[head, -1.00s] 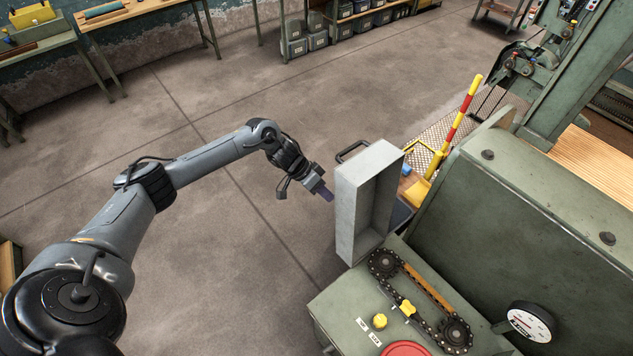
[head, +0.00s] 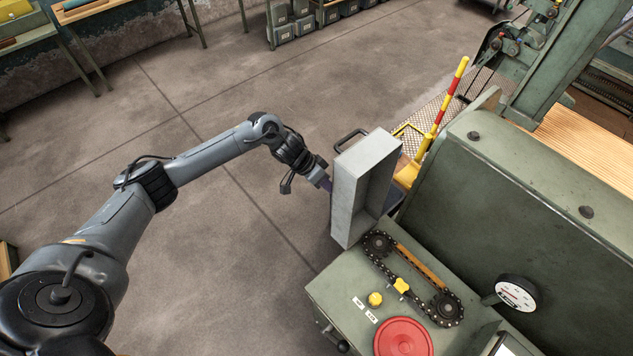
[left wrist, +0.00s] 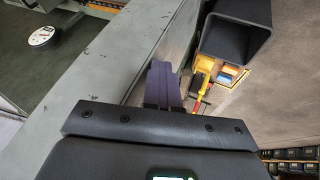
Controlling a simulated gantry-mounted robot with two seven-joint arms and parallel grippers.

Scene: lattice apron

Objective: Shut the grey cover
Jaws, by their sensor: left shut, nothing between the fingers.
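The grey cover (head: 366,190) is a shallow open box. It stands up on edge at the far left side of the green machine, its hollow side facing the machine. A black handle (head: 351,143) sticks out from its back near the top. The chain and sprockets (head: 412,280) beside it lie uncovered. My left gripper (head: 325,184) is shut and empty at the cover's outer left side, its tips partly hidden by the cover's edge. In the left wrist view, the purple fingers (left wrist: 163,84) are together close to the cover's grey face (left wrist: 122,55); touching cannot be told. My right gripper is out of view.
A yellow-and-red lever (head: 447,105) stands behind the cover. The floor (head: 230,240) left of the machine is clear.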

